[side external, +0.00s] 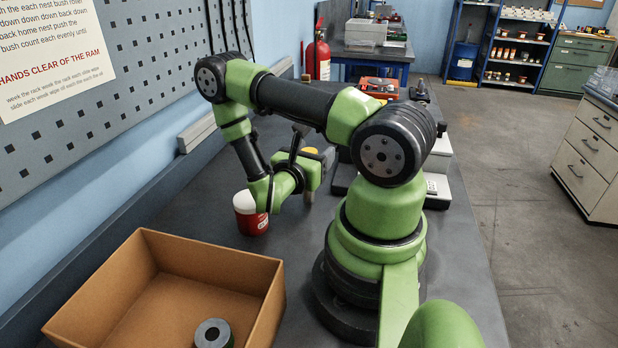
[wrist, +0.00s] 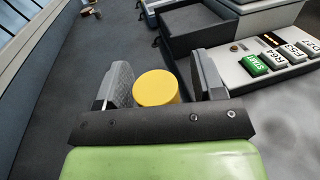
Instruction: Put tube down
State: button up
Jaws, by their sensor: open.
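The tube shows as a round yellow cap (wrist: 157,90) between the two fingers of my gripper (wrist: 165,78) in the wrist view. The fingers are apart, with a visible gap between the cap and the right finger; contact at the left finger is hard to judge. The tube's body below the cap is hidden. In the side view, a bit of yellow (side external: 310,150) shows by my gripper, low over the dark bench (side external: 225,262); what the tube rests on there is hidden by my arm.
A red pot with a white lid (side external: 250,222) stands left of my gripper. An open cardboard box (side external: 262,300) in front holds a dark ring-shaped part (side external: 213,334). A control panel with a green START key (wrist: 255,65) is right of the fingers. Bare bench lies left in the wrist view.

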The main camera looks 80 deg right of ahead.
grip_shut()
notch_tip(320, 180, up, 9)
jog(key=shift+r, duration=0.15)
jog(key=shift+w+d+r, duration=0.1)
jog(key=shift+r, duration=0.05)
jog(key=w+d, duration=0.4)
jog(key=d, duration=0.5)
jog(key=w+d, duration=0.5)
jog(key=d, duration=0.4)
notch_tip(320, 180, down, 9)
jog(key=shift+d, duration=0.4)
